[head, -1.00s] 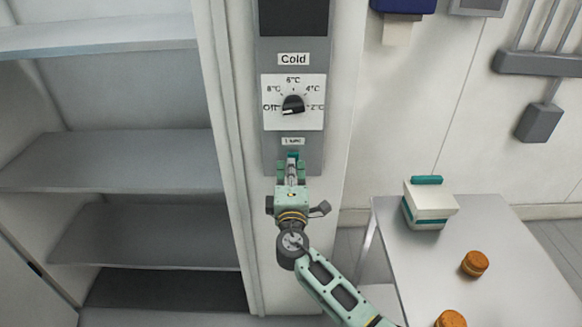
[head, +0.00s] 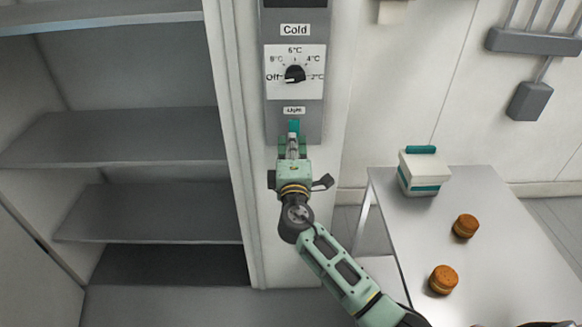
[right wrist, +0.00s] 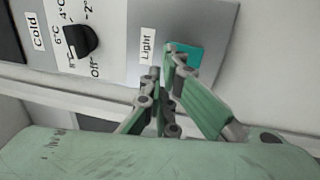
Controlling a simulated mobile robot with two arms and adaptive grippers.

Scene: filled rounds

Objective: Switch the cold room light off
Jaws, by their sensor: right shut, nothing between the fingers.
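The light switch (head: 294,126) is a small teal rocker under the "Light" label on the grey control panel (head: 312,122). It also shows in the right wrist view (right wrist: 188,54), partly hidden behind my fingertips. My right gripper (head: 292,146) is shut and empty, with its tips at the lower part of the switch. In the right wrist view the fingertips (right wrist: 172,58) overlap the switch's near edge; I cannot tell if they touch it. My left gripper is not in view.
A black temperature knob (head: 295,74) sits above the switch under the "Cold" label. Open grey shelves (head: 120,135) stand at the left. A steel table (head: 400,230) at the right holds a white and teal box (head: 424,172) and two orange-brown round items (head: 466,226).

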